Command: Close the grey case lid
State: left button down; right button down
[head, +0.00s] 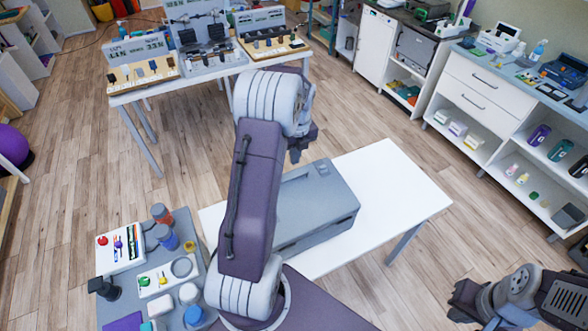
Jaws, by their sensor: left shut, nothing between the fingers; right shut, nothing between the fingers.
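The grey case (318,207) sits on the white table (395,185) in front of me. Its top looks flat and level, with the lid lying down on the body and a thin dark seam along the front side. My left arm hides the case's left part. My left gripper (300,150) is above the back edge of the case, shut and empty, partly hidden by its own wrist; I cannot tell whether it touches the lid. My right gripper (462,303) is shut and empty at the lower right, well away from the case.
A grey surface at the lower left holds jars, a white tray (120,248) and small items. A table at the back (190,82) carries display boards. White cabinets (478,88) stand at the right. The white table's right side is clear.

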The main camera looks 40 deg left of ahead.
aim_at(292, 174)
pick_arm(q)
jog(key=f, duration=0.2)
jog(key=f+p, duration=0.1)
jog(key=f, duration=0.4)
jog(key=shift+w+a+f+p, duration=0.2)
jog(key=shift+a+f+p, duration=0.1)
jog(key=shift+a, duration=0.05)
jog(key=shift+f, duration=0.1)
jog(key=shift+w+a+f+b, duration=0.15)
jog(key=shift+a+f+b, duration=0.15)
jog(key=shift+f, duration=0.3)
jog(key=shift+w+a+f+b, duration=0.1)
jog(key=shift+a+f+b, duration=0.1)
jog(key=shift+f+b, duration=0.3)
jog(key=shift+a+f, duration=0.2)
jog(key=shift+s+d+r, duration=0.1)
jog(key=shift+d+r, duration=0.05)
